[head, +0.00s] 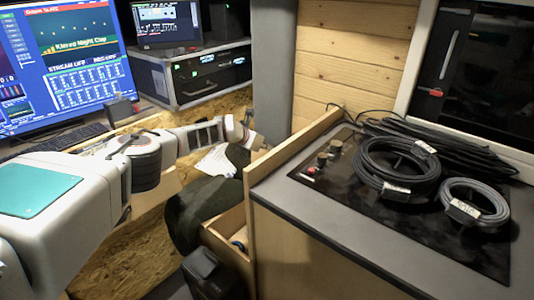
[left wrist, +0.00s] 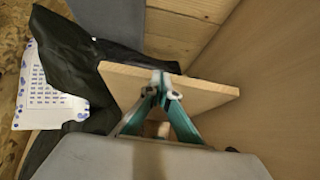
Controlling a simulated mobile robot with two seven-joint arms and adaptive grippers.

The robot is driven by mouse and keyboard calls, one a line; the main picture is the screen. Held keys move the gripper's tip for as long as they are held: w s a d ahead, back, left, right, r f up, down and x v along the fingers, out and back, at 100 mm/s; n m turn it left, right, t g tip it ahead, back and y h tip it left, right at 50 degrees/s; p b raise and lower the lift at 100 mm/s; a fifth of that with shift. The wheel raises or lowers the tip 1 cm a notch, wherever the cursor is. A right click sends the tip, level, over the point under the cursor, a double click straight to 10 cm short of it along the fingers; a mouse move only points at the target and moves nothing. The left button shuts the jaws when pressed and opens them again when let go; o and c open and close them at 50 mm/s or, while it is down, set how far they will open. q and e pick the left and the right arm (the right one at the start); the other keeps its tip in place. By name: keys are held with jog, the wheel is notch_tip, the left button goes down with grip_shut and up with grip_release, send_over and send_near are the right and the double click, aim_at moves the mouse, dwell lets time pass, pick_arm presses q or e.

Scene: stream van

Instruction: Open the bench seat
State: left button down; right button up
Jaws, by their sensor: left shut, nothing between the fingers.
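My left gripper (head: 258,142) reaches across the head view to the far end of the wooden board beside the counter. In the left wrist view its teal fingers (left wrist: 161,84) are together, with nothing between them. The tips overlap the top edge of a plywood panel (left wrist: 122,84); I cannot tell whether they touch it. This panel may be part of the bench seat, but I cannot tell for sure. In the head view a light wooden box (head: 226,236), perhaps the bench, sits low left of the counter. Dark fabric (head: 190,212) lies beside it. My right gripper is not in view.
The counter (head: 335,232) on the right carries a dark hob plate and coiled black cables (head: 397,167). A monitor (head: 75,58) and a desk stand at the left. A printed sheet (left wrist: 45,88) lies near the dark fabric. The wooden wall closes off the back.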

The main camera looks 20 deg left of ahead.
pick_arm(q)
jog(key=shift+w+d+f+g+b, duration=0.2)
jog(key=shift+w+g+b, duration=0.15)
jog(key=shift+b, duration=0.3)
jog(key=shift+w+d+f+g+b, duration=0.1)
jog(key=shift+w+f+g+b, duration=0.15)
jog(key=shift+w+b, duration=0.3)
jog(key=shift+r+b, duration=0.1)
jog(key=shift+b, duration=0.2)
jog(key=shift+w+d+r+y, duration=0.1)
jog(key=shift+w+r+y, duration=0.1)
jog(key=shift+y, duration=0.1)
jog(key=shift+b, duration=0.3)
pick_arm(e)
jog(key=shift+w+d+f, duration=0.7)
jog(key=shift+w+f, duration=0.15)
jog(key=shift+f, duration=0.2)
pick_arm(q)
jog(key=shift+r, duration=0.15)
